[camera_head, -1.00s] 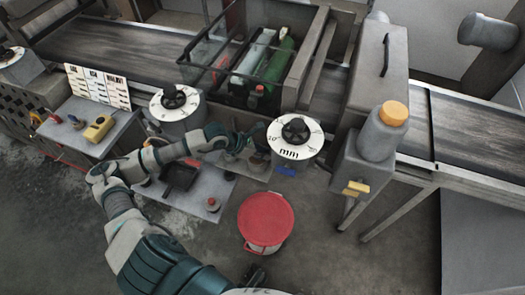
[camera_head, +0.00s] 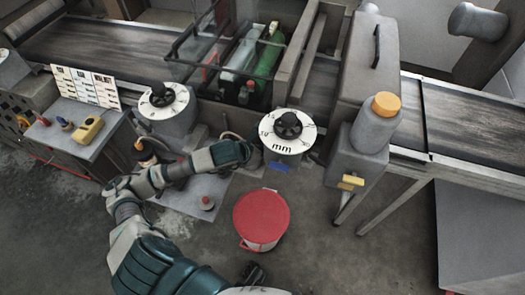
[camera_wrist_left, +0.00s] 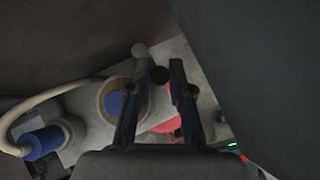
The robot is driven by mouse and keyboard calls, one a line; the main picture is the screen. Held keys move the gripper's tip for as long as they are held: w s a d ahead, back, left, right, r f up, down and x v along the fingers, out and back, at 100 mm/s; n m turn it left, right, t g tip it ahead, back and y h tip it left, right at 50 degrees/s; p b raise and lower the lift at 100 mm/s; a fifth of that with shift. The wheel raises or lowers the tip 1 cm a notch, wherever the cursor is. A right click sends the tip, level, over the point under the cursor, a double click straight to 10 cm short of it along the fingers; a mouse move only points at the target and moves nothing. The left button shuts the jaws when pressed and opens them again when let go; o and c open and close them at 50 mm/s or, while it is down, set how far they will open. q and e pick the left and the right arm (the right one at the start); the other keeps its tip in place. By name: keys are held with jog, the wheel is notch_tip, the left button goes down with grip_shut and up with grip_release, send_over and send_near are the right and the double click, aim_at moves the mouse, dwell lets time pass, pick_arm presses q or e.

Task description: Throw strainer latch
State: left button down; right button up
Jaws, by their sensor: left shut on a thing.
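My left gripper (camera_head: 249,151) reaches in below the conveyor, between the two white dials. A grey rounded end (camera_wrist_left: 139,49) is beside the left fingertip. A grey housing with a brown-ringed blue disc (camera_wrist_left: 114,103) is left of the fingers.
A pale hose (camera_wrist_left: 40,98) curves to a blue fitting (camera_wrist_left: 42,143). The right dial (camera_head: 289,133) is close to my left gripper. A red-lidded bucket (camera_head: 261,216) stands on the floor. A grey tank with an orange cap (camera_head: 387,104) is at right.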

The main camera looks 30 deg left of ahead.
pick_arm(q)
jog(key=shift+f, duration=0.2)
jog(key=c, duration=1.1)
grip_release()
jog(key=shift+o, duration=0.2)
jog(key=shift+r, duration=0.1)
jog(key=shift+a, duration=0.1)
